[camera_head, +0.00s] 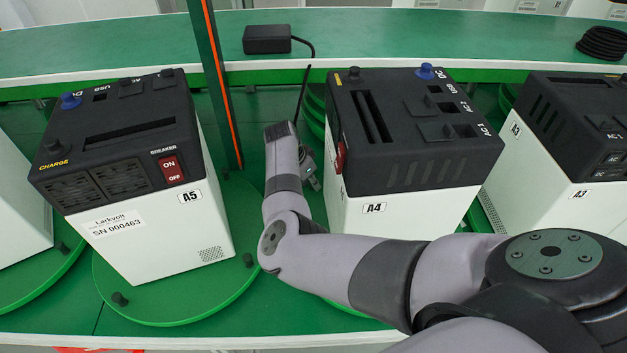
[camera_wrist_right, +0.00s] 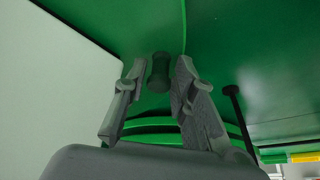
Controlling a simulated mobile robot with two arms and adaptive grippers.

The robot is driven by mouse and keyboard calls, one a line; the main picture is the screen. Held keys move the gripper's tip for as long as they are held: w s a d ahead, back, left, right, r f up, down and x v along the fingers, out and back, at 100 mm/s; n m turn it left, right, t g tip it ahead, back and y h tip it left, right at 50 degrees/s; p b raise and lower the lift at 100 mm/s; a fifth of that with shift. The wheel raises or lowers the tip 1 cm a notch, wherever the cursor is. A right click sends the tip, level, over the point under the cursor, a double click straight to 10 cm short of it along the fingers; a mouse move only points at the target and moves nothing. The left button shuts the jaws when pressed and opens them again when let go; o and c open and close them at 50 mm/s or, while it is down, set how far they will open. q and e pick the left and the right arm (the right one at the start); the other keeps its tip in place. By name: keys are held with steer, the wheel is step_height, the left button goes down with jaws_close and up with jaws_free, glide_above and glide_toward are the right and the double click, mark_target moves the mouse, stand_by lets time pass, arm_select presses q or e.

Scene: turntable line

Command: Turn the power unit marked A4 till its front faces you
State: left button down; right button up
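The power unit A4 (camera_head: 405,208) has a black top and a white body. Its side with slits and the A4 label faces me. A red switch (camera_head: 341,157) shows edge-on at its left, so its front seems to face left. My right arm crosses before it, and my right gripper (camera_head: 312,172) is low at its left side, partly hidden. In the right wrist view the gripper (camera_wrist_right: 160,75) is open, with a dark peg (camera_wrist_right: 159,72) in line between its fingertips; I cannot tell whether they touch it. A white surface (camera_wrist_right: 60,80) fills the left there. My left gripper is out of view.
Unit A5 (camera_head: 150,240) stands at the left on a green turntable (camera_head: 185,308) with dark pegs, its front towards me. Unit A3 (camera_head: 540,190) stands at the right. A black adapter (camera_head: 267,39) lies on the back shelf.

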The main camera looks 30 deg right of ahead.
steer(key=shift+c, duration=0.5)
jaws_close()
